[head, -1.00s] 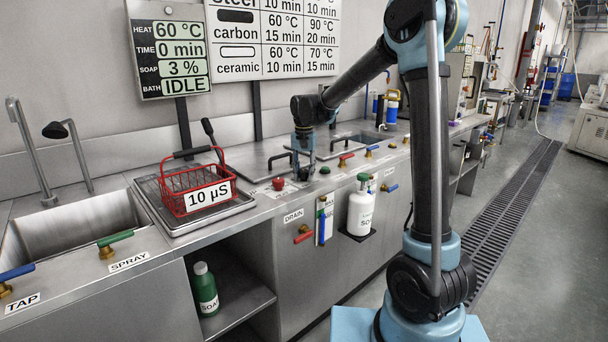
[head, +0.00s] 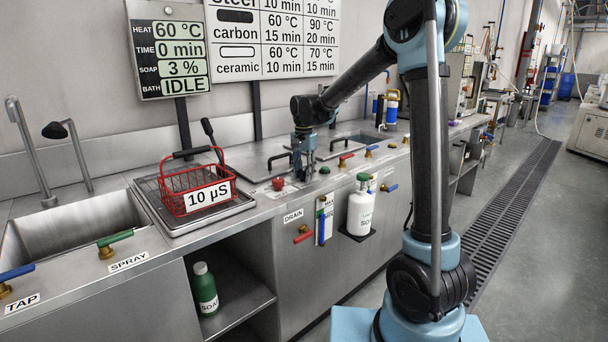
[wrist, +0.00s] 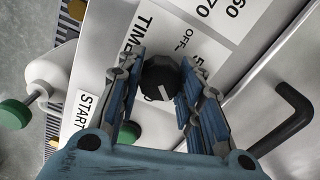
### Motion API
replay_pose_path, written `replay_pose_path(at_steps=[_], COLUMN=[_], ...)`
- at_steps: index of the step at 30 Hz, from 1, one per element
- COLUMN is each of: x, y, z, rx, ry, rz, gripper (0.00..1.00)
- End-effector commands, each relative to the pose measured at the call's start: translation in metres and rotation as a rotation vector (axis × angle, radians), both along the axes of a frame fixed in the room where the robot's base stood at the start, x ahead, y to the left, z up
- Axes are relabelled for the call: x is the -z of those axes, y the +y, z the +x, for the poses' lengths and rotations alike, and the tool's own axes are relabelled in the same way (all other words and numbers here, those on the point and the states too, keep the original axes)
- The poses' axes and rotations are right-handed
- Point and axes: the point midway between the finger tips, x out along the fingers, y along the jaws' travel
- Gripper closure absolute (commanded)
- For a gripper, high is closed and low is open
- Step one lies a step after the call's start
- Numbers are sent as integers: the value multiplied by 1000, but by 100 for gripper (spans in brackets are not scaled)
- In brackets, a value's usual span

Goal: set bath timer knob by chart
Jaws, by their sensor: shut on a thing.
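The black timer knob (wrist: 160,80) has a white mark on the lower right of its face in the wrist view. My gripper (wrist: 158,82) is shut on it, one finger on each side. In the head view my gripper (head: 304,168) is at the counter's front strip. The display (head: 170,55) reads heat 60 °C, time 0 min, soap 3 %, bath IDLE. The wall chart (head: 272,35) lists temperatures and minutes for steel, carbon and ceramic; its top is cut off.
A red basket (head: 190,192) tagged 10 µS stands on a tray left of my gripper. A red button (head: 278,183) is close by on the left. A black bent handle (wrist: 290,120) lies right of the knob.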

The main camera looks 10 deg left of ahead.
Motion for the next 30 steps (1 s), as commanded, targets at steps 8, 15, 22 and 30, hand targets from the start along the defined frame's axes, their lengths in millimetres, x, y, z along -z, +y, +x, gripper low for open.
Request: replay_pose_path(at_steps=[8,15,22,30], x=[0,0,-11,-58], y=[0,0,0,0], z=[1,0,0,0], rx=[-1,-1,-1,-1], ry=[-1,0,0,0], rz=[0,1,0,0], gripper=[46,46,46,46])
